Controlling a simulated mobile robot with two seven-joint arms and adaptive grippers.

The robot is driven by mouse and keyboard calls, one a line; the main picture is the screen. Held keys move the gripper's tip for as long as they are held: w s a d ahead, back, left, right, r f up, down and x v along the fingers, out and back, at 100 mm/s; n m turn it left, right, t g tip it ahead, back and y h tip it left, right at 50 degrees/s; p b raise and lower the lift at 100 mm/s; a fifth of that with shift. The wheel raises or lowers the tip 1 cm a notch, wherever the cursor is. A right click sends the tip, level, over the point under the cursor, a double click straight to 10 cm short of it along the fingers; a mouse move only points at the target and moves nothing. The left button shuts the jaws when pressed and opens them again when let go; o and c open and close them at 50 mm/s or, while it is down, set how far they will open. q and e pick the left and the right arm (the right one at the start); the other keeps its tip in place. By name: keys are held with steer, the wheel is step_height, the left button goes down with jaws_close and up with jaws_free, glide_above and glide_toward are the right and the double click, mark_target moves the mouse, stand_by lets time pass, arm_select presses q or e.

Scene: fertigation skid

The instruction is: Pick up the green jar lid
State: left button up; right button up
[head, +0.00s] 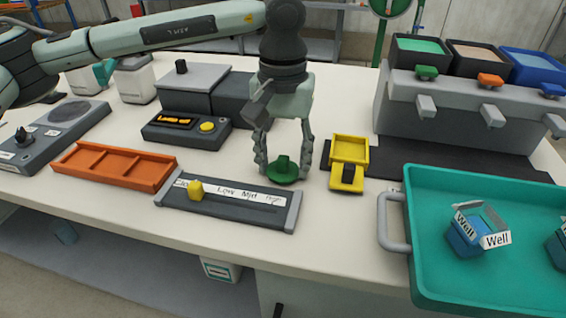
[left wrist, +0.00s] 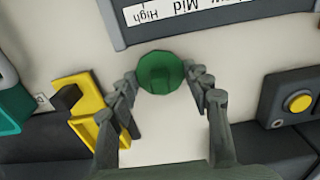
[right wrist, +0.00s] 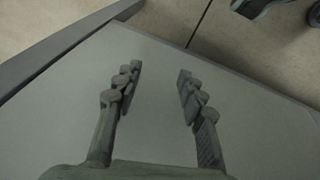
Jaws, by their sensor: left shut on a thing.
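The green jar lid (head: 284,169) is a round disc with a raised knob or grip on top. It is between the fingertips of my left gripper (head: 284,172), which points down and is shut on it. In the left wrist view the lid (left wrist: 160,72) shows between the two fingers. I cannot tell whether the lid touches the table or is slightly above it. My right gripper (right wrist: 157,80) is open and empty, over a plain grey surface and away from the table items.
A slider panel (head: 228,204) lies in front of the lid, and a yellow holder (head: 349,150) stands to its right. An orange tray (head: 108,167) is at left, a teal tray (head: 480,275) at right. Behind are a control box (head: 187,130) and a dispenser rack (head: 455,105).

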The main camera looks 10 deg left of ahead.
mark_target(284, 158)
arm_select(q)
steer(key=shift+r, duration=0.7)
step_height(284, 158, up, 3)
steer(key=shift+d+f, duration=0.1)
steer(key=s+a+r, duration=0.5)
steer(key=s+r, duration=0.3)
steer(key=s, duration=0.2)
steer(key=shift+a+r+b, duration=0.25)
steer(key=shift+a+b, duration=0.1)
steer(key=shift+b, duration=0.05)
arm_select(e)
step_height(284, 158, up, 5)
steer(key=shift+s+d+f, duration=0.1)
steer(key=shift+s, duration=0.05)
arm_select(q)
steer(key=shift+f, duration=0.15)
